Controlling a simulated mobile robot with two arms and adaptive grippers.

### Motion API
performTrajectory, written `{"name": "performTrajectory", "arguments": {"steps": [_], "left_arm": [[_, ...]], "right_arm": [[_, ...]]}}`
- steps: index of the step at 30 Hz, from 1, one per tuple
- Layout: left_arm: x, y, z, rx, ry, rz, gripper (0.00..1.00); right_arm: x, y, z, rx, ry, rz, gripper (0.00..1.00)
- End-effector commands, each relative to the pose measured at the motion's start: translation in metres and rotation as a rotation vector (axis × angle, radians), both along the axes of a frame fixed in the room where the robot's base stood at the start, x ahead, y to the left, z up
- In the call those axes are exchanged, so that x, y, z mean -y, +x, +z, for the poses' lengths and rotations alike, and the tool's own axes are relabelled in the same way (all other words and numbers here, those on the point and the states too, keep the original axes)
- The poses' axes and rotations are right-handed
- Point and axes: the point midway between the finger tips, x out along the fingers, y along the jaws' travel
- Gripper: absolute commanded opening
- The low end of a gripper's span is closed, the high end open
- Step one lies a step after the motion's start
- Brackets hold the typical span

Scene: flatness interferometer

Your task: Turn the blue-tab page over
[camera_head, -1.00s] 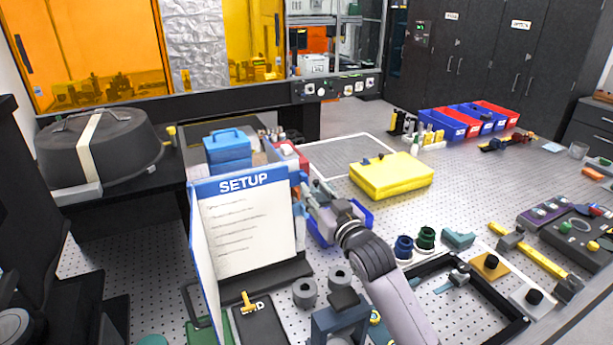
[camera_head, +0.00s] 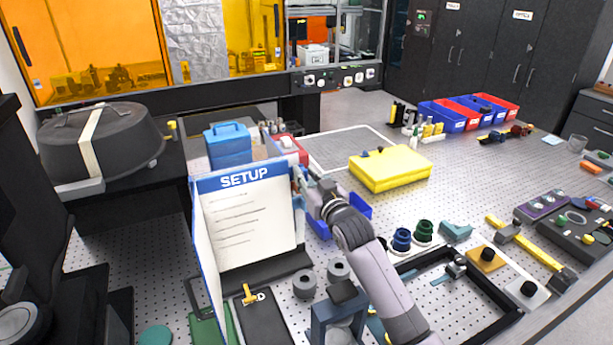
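The SETUP page (camera_head: 246,222) has a blue header and lines of text. It stands upright, tilted back, on a dark stand (camera_head: 268,272), with another white panel edged in blue (camera_head: 207,245) at its left. My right gripper (camera_head: 301,184) is at the page's right edge, near its upper part. Its fingers are small and partly hidden, so I cannot tell whether they are open or touch the page. A light blue bit (camera_head: 298,203) shows at that edge; I cannot tell whether it is the tab. My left gripper is not in view.
A blue bin (camera_head: 357,208) is behind my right wrist. A blue case (camera_head: 228,147) stands behind the page, and a yellow case (camera_head: 390,170) lies right of it. Grey cylinders (camera_head: 304,284) and a black frame (camera_head: 493,330) are in front.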

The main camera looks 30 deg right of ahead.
Motion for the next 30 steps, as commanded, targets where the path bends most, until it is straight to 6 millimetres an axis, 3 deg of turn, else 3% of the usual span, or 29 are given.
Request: {"name": "performTrajectory", "arguments": {"steps": [8,30], "left_arm": [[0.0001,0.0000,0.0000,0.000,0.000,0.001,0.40],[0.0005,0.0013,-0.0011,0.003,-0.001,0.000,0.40]], "right_arm": [[0.0000,-0.0002,0.0000,0.000,0.000,0.000,0.00],[-0.0009,0.0023,-0.0005,0.001,0.001,-0.003,0.00]]}}
